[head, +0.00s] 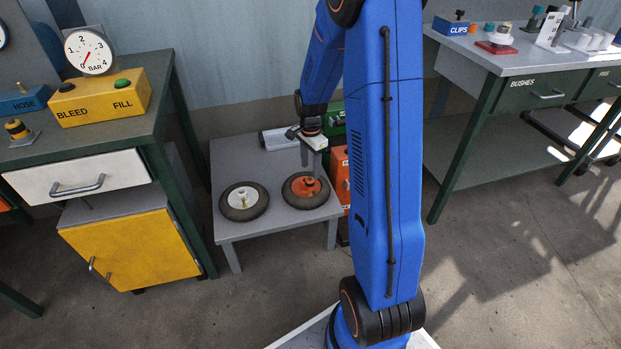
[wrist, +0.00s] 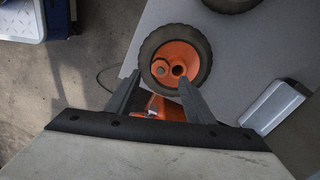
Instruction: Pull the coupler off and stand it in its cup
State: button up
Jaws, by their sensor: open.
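A black-tyred wheel with an orange hub (head: 290,194) lies flat on a low grey table (head: 278,225). On its hub an orange hexagonal piece with a grey centre (wrist: 160,68) shows in the wrist view, beside a dark round hole (wrist: 179,69). The piece may be the coupler; I cannot tell for sure. My gripper (head: 306,165) hangs pointing down over the back of this wheel, partly beside my blue arm. In the wrist view my gripper (wrist: 158,78) has its fingers apart, with nothing held between them. I cannot make out the coupler's cup.
A second wheel with a white hub (head: 243,200) lies to the left. A grey box (wrist: 273,107) sits at the table's back. An orange unit (head: 338,172) stands right of the table. Benches with a gauge (head: 88,52) and a BUSHES drawer (head: 540,92) flank it.

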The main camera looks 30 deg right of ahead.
aim_at(311, 179)
jog(key=shift+f, duration=3.05)
grip_shut()
jog(key=shift+r, duration=0.1)
jog(key=shift+r, duration=2.5)
jog(key=shift+r, duration=1.95)
